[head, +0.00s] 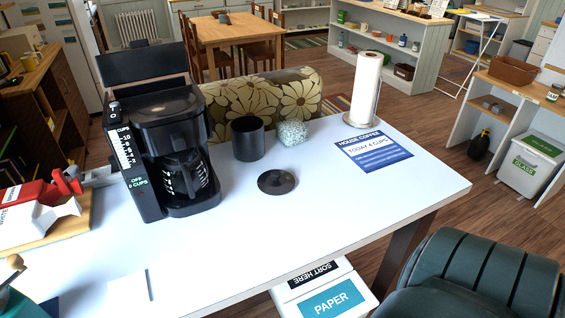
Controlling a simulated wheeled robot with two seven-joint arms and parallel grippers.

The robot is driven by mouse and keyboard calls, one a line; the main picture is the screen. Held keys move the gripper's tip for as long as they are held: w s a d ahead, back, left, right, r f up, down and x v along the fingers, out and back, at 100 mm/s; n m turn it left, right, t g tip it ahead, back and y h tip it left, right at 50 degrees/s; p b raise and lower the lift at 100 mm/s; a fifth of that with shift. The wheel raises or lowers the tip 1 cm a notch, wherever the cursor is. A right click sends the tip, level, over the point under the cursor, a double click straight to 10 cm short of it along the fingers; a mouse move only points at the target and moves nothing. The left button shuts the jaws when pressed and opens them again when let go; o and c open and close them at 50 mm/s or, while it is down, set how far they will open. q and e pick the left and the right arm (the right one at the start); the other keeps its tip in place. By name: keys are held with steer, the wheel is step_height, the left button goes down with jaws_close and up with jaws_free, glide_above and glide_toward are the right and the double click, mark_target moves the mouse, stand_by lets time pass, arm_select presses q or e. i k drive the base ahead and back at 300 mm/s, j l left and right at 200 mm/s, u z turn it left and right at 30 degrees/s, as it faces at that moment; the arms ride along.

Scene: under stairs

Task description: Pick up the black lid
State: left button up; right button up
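The black lid (276,181) is a round disc with a small raised knob. It lies flat on the white table (330,215) in the head view, to the right of the coffee maker. An open black canister (248,140) stands upright just behind it, apart from it. Neither of my grippers shows in the head view. Nothing covers the lid.
A black coffee maker (170,130) with its top raised stands left of the lid. A pale speckled pot (292,134), a paper towel roll (366,88) and a blue card (374,152) are behind and right. The table front is mostly clear. A dark green seat (480,275) is at right.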

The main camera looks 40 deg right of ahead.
mark_target(274, 182)
steer(key=j+z, duration=0.1)
steer(key=z, duration=0.3)
steer(key=i+j+z, duration=0.1)
steer(key=z, duration=0.3)
steer(key=j+z, duration=0.15)
steer(key=z, duration=0.25)
steer(key=i+j+z, duration=0.1)
steer(key=z, duration=0.3)
